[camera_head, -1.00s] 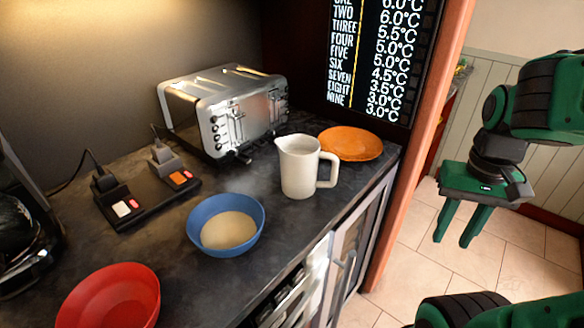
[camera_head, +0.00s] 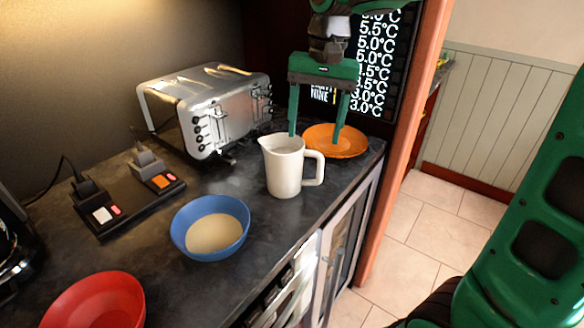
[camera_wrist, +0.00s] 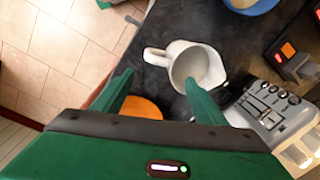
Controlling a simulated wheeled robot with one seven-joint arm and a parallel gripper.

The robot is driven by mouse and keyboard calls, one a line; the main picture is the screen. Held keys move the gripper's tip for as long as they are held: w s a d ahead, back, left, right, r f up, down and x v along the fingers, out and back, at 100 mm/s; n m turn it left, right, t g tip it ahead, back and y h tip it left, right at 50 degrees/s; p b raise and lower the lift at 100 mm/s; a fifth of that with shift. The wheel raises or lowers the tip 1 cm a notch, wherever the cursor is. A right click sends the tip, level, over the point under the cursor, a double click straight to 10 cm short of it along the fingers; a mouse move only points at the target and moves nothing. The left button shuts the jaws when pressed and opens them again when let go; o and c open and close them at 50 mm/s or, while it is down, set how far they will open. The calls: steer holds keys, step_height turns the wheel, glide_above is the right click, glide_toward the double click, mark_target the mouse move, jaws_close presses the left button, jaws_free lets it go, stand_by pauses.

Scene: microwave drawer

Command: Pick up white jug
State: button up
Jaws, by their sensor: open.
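The white jug (camera_head: 284,172) stands upright on the dark counter, its handle toward the right in the head view. In the wrist view the jug (camera_wrist: 195,62) shows from above, its open mouth facing the camera and its handle to the left. My green gripper (camera_head: 314,140) is open and empty, pointing down above and behind the jug, near the orange plate (camera_head: 345,138). In the wrist view the gripper's fingers (camera_wrist: 160,80) are spread apart, and the right fingertip overlaps the jug's mouth. I cannot tell whether it touches.
A silver toaster (camera_head: 205,105) stands left of the jug. A blue bowl (camera_head: 208,245) with pale contents and a red bowl (camera_head: 95,302) sit nearer. A black power strip (camera_head: 130,200) with plugs lies at left. The counter's front edge is close on the jug's right.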

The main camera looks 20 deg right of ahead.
mark_target(291, 168)
steer(key=shift+m+g, duration=0.4)
steer(key=shift+g, duration=0.3)
steer(key=f, duration=0.4)
steer(key=s+f, duration=0.1)
steer(key=f, duration=0.3)
steer(key=a+f, duration=0.1)
steer(key=f, duration=0.3)
steer(key=shift+s, duration=0.35)
jaws_close()
steer(key=shift+r, duration=0.15)
